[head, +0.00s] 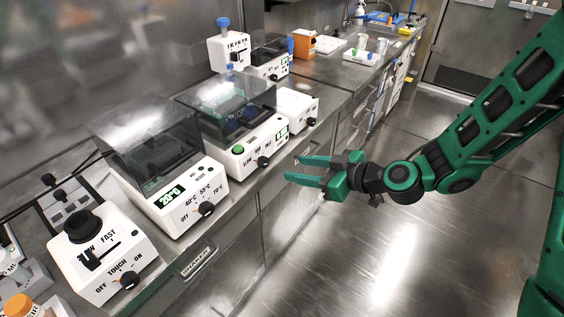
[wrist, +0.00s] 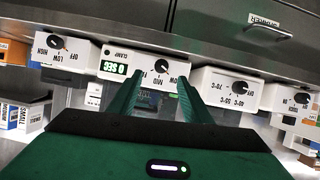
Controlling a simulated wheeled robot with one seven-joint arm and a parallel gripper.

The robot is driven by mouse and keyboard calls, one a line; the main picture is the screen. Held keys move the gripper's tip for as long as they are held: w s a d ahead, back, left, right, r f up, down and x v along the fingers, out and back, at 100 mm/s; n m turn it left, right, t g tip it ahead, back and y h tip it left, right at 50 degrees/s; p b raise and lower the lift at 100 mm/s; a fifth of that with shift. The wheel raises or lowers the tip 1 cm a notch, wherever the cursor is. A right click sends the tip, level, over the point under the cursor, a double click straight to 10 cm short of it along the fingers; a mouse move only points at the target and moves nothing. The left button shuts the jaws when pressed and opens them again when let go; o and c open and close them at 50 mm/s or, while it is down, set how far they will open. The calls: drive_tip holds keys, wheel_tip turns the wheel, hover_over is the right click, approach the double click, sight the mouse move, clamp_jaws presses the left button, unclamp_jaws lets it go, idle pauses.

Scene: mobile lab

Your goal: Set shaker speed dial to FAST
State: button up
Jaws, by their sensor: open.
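The shaker (head: 246,138) is a white box with a dark clear lid, a green button, a small green display and a black speed dial (head: 263,162) on its front. In the upside-down wrist view, its front shows a "0 SEC" display and the dial (wrist: 162,67). The speed labels are small; I cannot read the dial's setting surely. My gripper (head: 294,168) is open and empty, in front of the shaker and apart from the dial. In the wrist view, the dial lies between and beyond the two fingertips (wrist: 158,80).
A heater box (head: 175,193) reading 20°C and a vortex-type box (head: 105,255) stand left of the shaker. A white box (head: 298,105) with its own dial stands right. Drawers run below the bench edge; open floor (head: 390,245) lies in front.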

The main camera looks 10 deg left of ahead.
sight(268, 162)
drive_tip(key=x, duration=1.1)
drive_tip(key=shift+a+r, duration=0.25)
drive_tip(key=shift+a, duration=0.05)
drive_tip(key=c, duration=1.1)
drive_tip(key=shift+o, duration=0.2)
drive_tip(key=shift+a, duration=0.1)
drive_tip(key=shift+w, duration=0.1)
